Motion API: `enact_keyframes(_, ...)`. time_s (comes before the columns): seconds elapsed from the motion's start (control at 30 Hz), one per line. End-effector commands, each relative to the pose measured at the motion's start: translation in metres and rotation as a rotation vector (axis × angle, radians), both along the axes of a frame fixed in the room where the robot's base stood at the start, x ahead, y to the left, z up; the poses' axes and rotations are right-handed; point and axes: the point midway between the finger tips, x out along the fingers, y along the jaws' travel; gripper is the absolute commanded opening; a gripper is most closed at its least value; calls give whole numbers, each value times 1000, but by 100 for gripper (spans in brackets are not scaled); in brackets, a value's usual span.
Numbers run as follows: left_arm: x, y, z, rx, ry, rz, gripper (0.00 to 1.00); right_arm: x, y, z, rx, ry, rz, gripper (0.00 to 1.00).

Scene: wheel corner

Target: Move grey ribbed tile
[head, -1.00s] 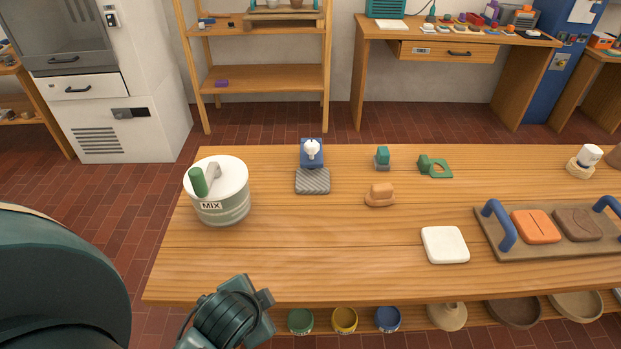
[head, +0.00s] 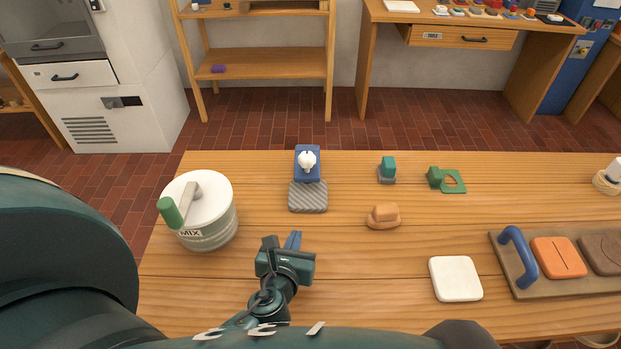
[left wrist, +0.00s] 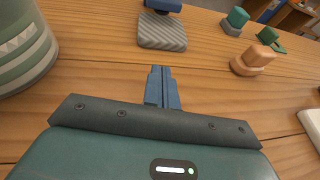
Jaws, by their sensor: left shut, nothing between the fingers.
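The grey ribbed tile (head: 308,197) lies flat on the wooden table, directly in front of a blue block with a white knob (head: 307,163). In the left wrist view the tile (left wrist: 162,32) shows at the top, beyond my fingers. My left gripper (head: 293,240) is over the table on the near side of the tile, apart from it. Its blue fingers (left wrist: 161,88) are together and hold nothing. My right gripper does not show in these frames.
A MIX tub (head: 205,212) with a green handle stands left of my gripper. A tan stamp-like piece (head: 384,216), a teal-topped piece (head: 388,168) and a white tile (head: 455,278) are to the right. Bare table separates gripper and tile.

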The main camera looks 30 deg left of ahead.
Motion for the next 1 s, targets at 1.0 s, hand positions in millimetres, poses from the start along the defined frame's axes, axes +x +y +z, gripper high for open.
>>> enact_keyframes(1.0,116,32,-17,5,1,-2,0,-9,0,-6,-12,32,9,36)
